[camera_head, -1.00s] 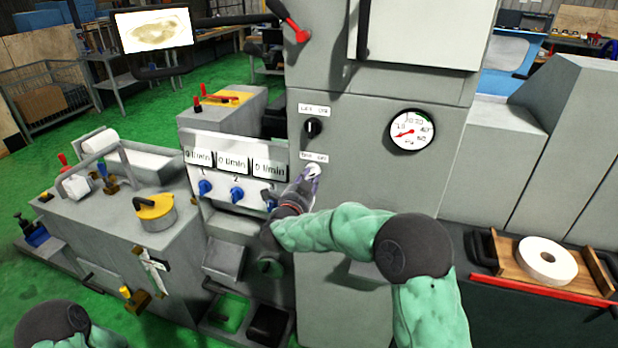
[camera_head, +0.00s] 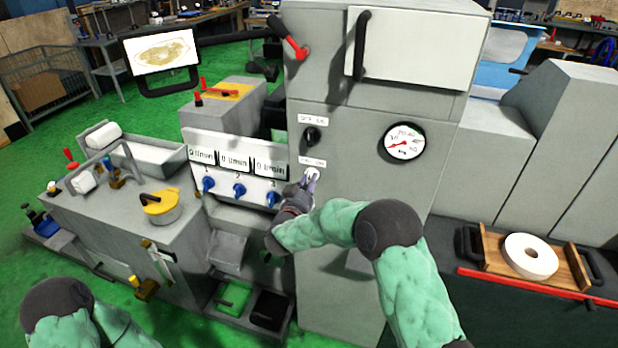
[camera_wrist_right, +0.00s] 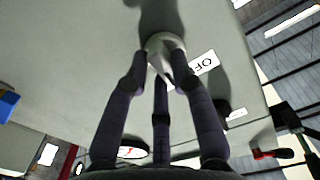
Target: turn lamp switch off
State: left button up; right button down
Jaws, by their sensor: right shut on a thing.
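A small white knob (camera_head: 313,174) sits on the grey machine's front panel, below a label too blurred to read. My right gripper (camera_head: 307,187) is at this knob. In the right wrist view its dark fingers (camera_wrist_right: 163,75) are closed around the white knob (camera_wrist_right: 164,42). A label (camera_wrist_right: 204,63) beside it shows the letters "OF", the rest hidden. A black knob (camera_head: 311,135) sits higher on the panel under its own label. I cannot tell from the labels which knob is the lamp's. My left gripper is out of view; only my left arm shows.
A pressure gauge (camera_head: 404,143) is right of the knobs. Flow displays (camera_head: 235,162) with blue valves are close on the left. A red lever (camera_head: 293,43) sticks out above. A wooden tray (camera_head: 489,255) with a white ring is at the right.

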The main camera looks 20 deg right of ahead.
jog(key=shift+n+p, duration=0.45)
jog(key=shift+n, duration=0.25)
jog(key=c, duration=1)
grip_release()
jog(key=shift+c, duration=0.2)
jog(key=v, duration=1.2)
